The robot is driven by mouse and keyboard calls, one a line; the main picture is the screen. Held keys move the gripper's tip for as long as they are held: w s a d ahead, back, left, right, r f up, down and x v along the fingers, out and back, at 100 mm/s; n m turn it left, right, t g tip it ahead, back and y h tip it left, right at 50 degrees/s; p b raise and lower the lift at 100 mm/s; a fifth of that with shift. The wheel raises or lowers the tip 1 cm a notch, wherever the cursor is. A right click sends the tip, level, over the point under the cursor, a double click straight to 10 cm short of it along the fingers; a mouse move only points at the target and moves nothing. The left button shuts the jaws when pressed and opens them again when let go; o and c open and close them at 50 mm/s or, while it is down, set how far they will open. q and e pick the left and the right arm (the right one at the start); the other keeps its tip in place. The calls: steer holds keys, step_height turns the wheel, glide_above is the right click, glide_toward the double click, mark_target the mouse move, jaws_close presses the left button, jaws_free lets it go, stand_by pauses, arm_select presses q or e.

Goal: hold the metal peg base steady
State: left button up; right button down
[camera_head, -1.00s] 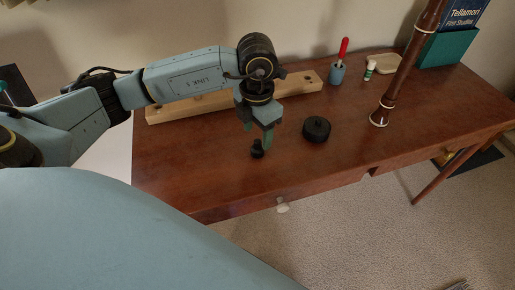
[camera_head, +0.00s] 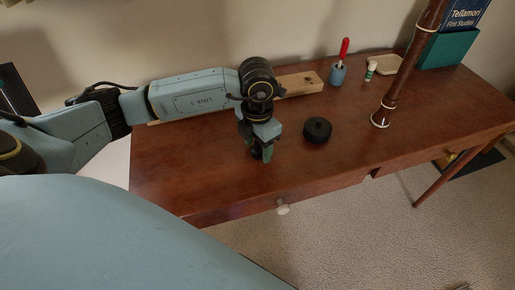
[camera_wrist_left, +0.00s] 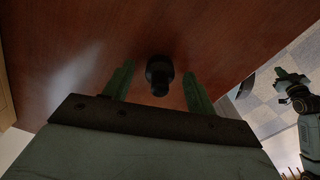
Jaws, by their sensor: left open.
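A small black peg-like piece with a round base stands on the brown wooden top. I take it for the metal peg base (camera_wrist_left: 159,72). In the left wrist view it sits between the two green fingers of my left gripper (camera_wrist_left: 157,88), which is open, with a gap on each side. In the head view my left gripper (camera_head: 262,152) points down at the tabletop and mostly hides the piece. A black round disc (camera_head: 317,130) lies just right of it. My right gripper (camera_wrist_left: 291,82) shows at the right of the wrist view, too small to tell its state.
A long wooden block (camera_head: 300,84) lies behind my left arm. A blue cup (camera_head: 337,75) with a red-handled tool, a small green-and-white tube (camera_head: 370,71) and a tall dark wooden tube (camera_head: 397,88) stand further right. The tabletop's front left is clear.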

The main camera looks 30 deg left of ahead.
arm_select(q)
steer(key=shift+c, duration=0.3)
steer(key=c, duration=1)
steer(key=shift+r, duration=0.15)
